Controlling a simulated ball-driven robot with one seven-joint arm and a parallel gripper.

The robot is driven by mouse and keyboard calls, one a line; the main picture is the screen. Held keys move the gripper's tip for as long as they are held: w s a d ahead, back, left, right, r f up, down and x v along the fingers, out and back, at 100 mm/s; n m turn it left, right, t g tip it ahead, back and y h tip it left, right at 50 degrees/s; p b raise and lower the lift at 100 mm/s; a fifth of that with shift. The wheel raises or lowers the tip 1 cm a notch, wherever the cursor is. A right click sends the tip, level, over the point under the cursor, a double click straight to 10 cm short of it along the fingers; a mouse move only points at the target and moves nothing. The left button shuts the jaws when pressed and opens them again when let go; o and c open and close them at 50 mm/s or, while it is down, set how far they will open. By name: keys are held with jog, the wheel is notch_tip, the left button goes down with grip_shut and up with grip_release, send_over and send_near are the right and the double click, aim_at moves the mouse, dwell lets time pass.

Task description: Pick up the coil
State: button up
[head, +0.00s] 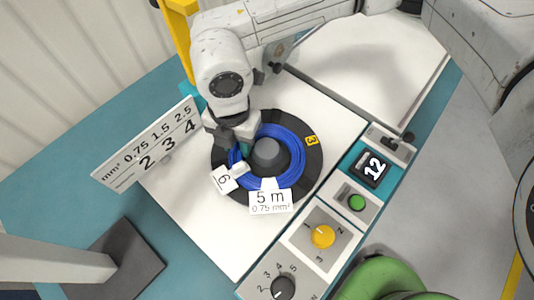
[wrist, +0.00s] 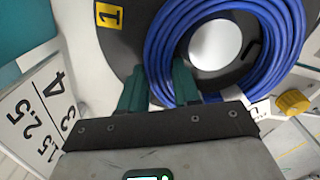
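The blue cable coil (head: 293,155) lies around a grey hub (head: 267,152) on a round black reel plate (head: 313,165). It also shows in the wrist view (wrist: 285,40), where it rings the pale hub top (wrist: 215,43). My gripper (head: 240,148) is at the coil's left side in the head view. In the wrist view its two teal fingers (wrist: 160,75) stand on either side of the coil's band, close together, with blue cable filling the gap. They appear shut on it. The exact finger contact is partly hidden. The coil appears level on the plate.
White tags reading "5 m" (head: 270,202) and "6" (head: 223,180) stand at the plate's front. A size sign (head: 147,146) stands left. A control panel with a counter showing 12 (head: 370,168), green button (head: 357,202) and yellow knob (head: 323,237) runs along the right.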

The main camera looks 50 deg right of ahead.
grip_shut()
jog(key=shift+r, duration=0.1)
jog(key=shift+r, duration=0.75)
jog(key=s+d+r+b, duration=0.2)
jog(key=s+d+r, duration=0.2)
jog(key=s+r, duration=0.7)
jog(key=shift+s+d+r, duration=0.2)
jog(key=shift+s+d, duration=0.2)
jog(key=shift+s, duration=0.7)
